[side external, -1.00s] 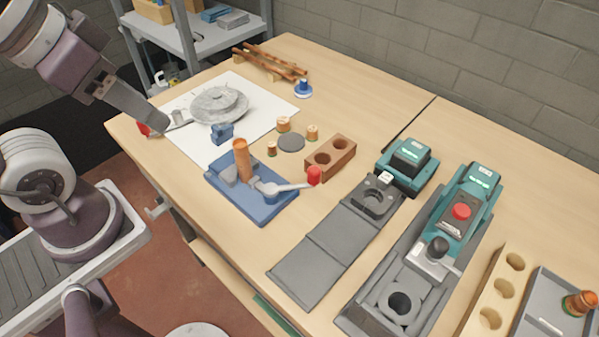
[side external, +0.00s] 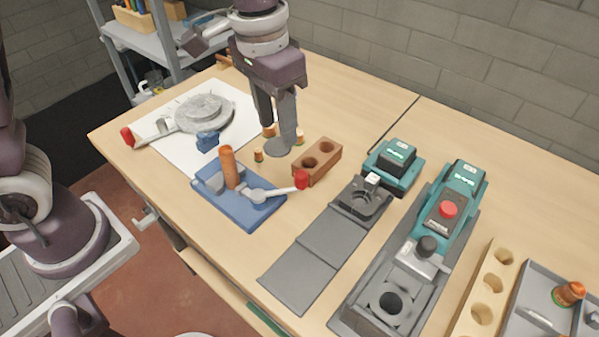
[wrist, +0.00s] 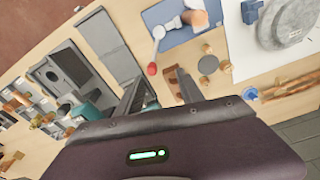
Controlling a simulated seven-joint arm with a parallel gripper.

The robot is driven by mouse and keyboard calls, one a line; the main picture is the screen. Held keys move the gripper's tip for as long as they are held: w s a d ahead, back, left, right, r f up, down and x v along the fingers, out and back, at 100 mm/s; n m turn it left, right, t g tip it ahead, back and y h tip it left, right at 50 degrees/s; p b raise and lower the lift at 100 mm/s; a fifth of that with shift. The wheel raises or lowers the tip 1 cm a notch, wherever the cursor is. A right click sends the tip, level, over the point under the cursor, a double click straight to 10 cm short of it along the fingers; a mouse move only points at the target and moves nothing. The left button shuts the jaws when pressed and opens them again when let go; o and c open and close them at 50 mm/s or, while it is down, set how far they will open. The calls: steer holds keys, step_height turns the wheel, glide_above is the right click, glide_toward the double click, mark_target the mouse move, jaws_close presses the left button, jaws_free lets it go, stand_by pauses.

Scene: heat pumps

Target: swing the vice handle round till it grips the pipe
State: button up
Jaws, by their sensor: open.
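The vice has a blue base (side external: 250,211) on the bench, left of centre in the side view; the wrist view also shows the blue base (wrist: 172,36). A copper pipe (side external: 229,168) stands upright in it. The grey vice handle (side external: 272,193) points right and ends in a red knob (side external: 301,180), near the brown block. The knob also shows in the wrist view (wrist: 152,69). My gripper (side external: 277,132) is open and empty, pointing down behind the vice and left of the brown block. Its fingers (wrist: 161,90) are apart from the knob. Contact between jaws and pipe is too small to judge.
A brown two-hole block (side external: 317,160) stands close to the knob. A grey disc tool with a red-ended lever (side external: 205,112) lies on a white sheet. Small copper fittings (side external: 258,155) stand behind the vice. Grey and teal machines (side external: 392,165) fill the right.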

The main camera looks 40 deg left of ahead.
steer(key=g, duration=0.1)
glide_above(301, 173)
steer(key=shift+m, duration=0.3)
step_height(301, 173, down, 4)
steer(key=shift+s+a+f, duration=0.1)
steer(key=shift+s+f, duration=0.05)
steer(key=shift+f, duration=0.1)
step_height(301, 173, down, 8)
steer(key=shift+r, duration=0.25)
steer(key=shift+c, duration=0.3)
jaws_close()
